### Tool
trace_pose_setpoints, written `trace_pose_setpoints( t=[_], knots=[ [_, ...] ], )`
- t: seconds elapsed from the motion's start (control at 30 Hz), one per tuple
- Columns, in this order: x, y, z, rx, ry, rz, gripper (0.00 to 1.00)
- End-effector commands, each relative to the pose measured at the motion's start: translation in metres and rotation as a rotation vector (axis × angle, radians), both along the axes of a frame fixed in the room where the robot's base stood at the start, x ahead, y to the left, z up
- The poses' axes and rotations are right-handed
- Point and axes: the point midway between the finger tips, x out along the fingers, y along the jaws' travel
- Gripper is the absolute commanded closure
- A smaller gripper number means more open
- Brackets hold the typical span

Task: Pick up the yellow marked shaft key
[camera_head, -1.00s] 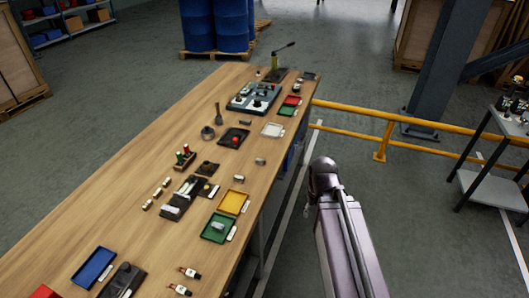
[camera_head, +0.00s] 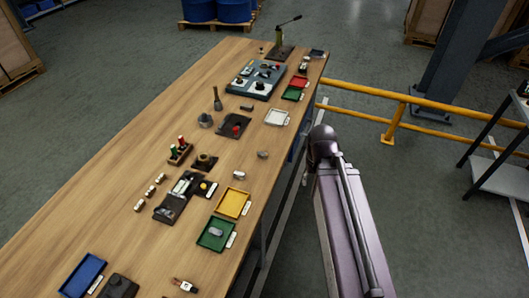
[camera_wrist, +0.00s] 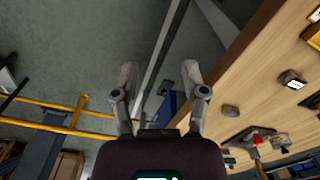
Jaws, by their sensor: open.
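I cannot tell for sure which small part is the yellow marked shaft key. A small metallic piece (camera_head: 239,175) lies above the yellow tray, and another (camera_head: 262,154) lies near the right edge. These two also seem to show in the wrist view, one with pale and dark marks (camera_wrist: 292,80) and one plain grey (camera_wrist: 231,111). My gripper (camera_wrist: 158,78) is open and empty, pointing past the table edge over the floor.
The wooden table (camera_head: 110,165) holds a yellow tray (camera_head: 233,203), a green tray (camera_head: 215,234) with a metallic piece in it, a blue tray (camera_head: 82,275) and dark fixtures. A yellow rail (camera_head: 365,115) runs right of the table.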

Motion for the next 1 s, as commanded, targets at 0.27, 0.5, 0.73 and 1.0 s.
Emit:
trace_pose_setpoints(
  t=[0.27,0.5,0.73,1.0],
  knots=[
    [0.000,0.000,0.000,0.000,0.000,0.000,0.37],
    [0.022,0.010,0.008,0.000,0.000,-0.031,0.00],
    [0.094,0.057,0.032,0.001,0.000,-0.154,0.00],
    [0.177,0.127,0.059,0.001,0.000,-0.342,0.00]
  ],
)
